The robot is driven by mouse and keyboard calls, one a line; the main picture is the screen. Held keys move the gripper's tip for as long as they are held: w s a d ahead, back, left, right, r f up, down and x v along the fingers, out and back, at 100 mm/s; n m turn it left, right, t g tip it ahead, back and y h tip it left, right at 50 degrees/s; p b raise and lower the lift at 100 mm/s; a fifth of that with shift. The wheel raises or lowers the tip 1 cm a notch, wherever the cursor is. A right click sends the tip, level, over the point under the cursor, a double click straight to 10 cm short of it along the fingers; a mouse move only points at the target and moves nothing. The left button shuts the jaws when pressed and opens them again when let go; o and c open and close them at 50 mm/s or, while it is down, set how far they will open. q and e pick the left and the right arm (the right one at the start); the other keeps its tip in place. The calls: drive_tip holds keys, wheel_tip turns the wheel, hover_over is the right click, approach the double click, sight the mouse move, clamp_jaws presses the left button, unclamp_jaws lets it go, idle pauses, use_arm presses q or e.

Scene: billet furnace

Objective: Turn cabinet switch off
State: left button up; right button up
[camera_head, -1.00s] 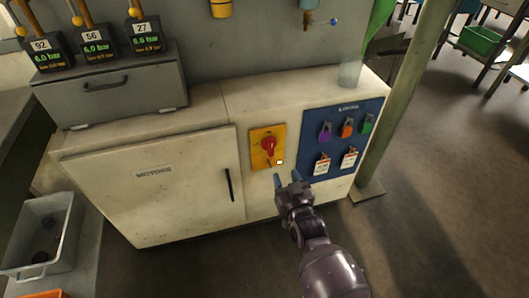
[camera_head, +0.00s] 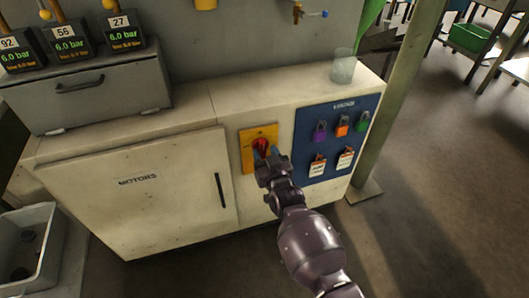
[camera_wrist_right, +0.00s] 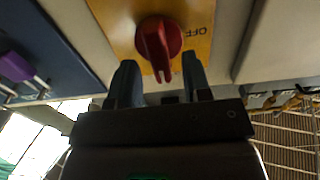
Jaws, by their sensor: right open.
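The cabinet switch is a red rotary knob (camera_head: 261,146) on a yellow plate (camera_head: 246,160) on the front of the white cabinet (camera_head: 150,205). My right gripper (camera_head: 264,156) is in front of the knob and partly hides it. In the right wrist view the red knob (camera_wrist_right: 157,45) shows just beyond and between the two open fingers (camera_wrist_right: 158,85), with the word OFF on the plate (camera_wrist_right: 198,35) to its right. I cannot tell whether the fingers touch the knob. My left gripper is not in view.
Right of the switch is a blue board (camera_head: 336,140) with several coloured padlocks and tags. A cabinet door handle (camera_head: 219,190) is to the left. A glass (camera_head: 342,66) and a grey box (camera_head: 90,92) stand on top. A grey bin (camera_head: 30,250) is at lower left.

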drive_tip(key=shift+w+a, duration=0.15)
drive_tip(key=shift+w, duration=0.3)
drive_tip(key=shift+c, duration=0.3)
clamp_jaws()
